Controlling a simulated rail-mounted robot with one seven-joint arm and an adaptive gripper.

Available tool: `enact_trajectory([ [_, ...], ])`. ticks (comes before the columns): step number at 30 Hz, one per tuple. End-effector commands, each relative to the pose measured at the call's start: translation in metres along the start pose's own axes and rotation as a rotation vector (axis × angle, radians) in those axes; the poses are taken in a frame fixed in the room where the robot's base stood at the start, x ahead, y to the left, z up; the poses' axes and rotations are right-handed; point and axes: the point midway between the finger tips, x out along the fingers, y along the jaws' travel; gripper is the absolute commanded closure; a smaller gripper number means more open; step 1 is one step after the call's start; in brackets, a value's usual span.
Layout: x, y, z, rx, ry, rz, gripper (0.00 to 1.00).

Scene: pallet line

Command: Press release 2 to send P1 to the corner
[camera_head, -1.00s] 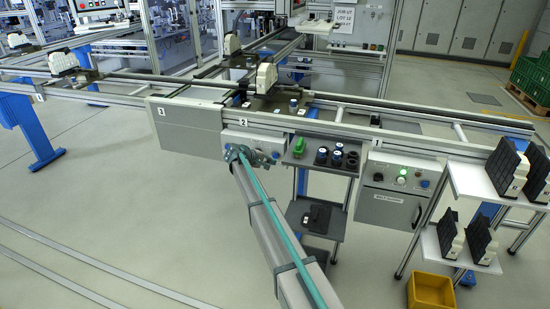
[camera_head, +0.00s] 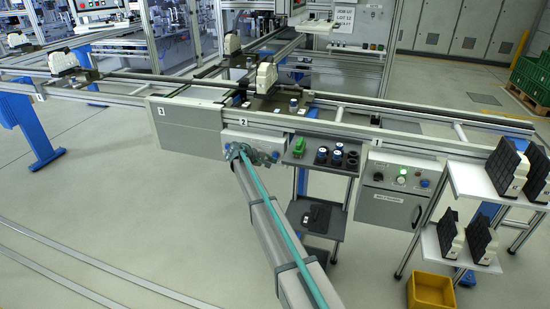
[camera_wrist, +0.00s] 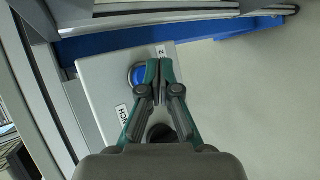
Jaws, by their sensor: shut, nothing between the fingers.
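The release box (camera_head: 240,136) below the rail's number 2 label is grey, with small round controls on its front; my wrist hides part of it. My gripper (camera_wrist: 159,66) is shut and empty. Its fingertips overlap the button's right edge in the picture; I cannot tell whether they touch. A pallet with a white part (camera_head: 265,78) is on the line behind box 2. I see no P1 marking.
A shelf with a green part and dark cups (camera_head: 335,158) stands right of box 2. Farther right are a control box (camera_head: 392,190) with a lit green button and a rack of black-and-white parts (camera_head: 508,165). A yellow bin (camera_head: 430,291) is on the floor. The left floor is mostly clear.

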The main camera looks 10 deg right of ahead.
Motion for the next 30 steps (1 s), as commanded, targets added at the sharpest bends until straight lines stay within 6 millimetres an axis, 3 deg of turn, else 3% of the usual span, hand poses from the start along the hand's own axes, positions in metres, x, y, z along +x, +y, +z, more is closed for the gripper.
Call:
enact_trajectory([
  [30, 0.0061, 0.0045, -0.0042, 0.000, 0.000, 0.000, 1.00],
])
